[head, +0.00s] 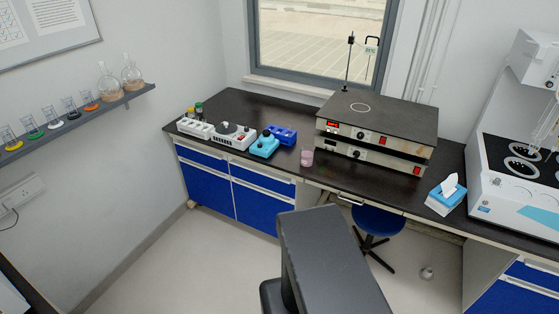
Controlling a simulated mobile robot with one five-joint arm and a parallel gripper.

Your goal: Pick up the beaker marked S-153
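A small beaker with pink contents (307,158) stands upright on the dark bench top near its front edge, in front of the hot plate's left corner. Any marking on it is too small to read, so I cannot tell whether it is S-153. Several small glass beakers with coloured bases or contents (54,118) stand on the wall shelf at the left; no marking can be read on them either. My gripper is not in view. A dark grey part of my own body fills the bottom centre.
The dark bench (235,102) holds a black-topped hot plate (400,112), a white device (232,135), a cyan device (264,145), a blue rack (282,134) and a tissue box (446,196). A blue stool (378,220) stands below. Floor at left (175,255) is clear.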

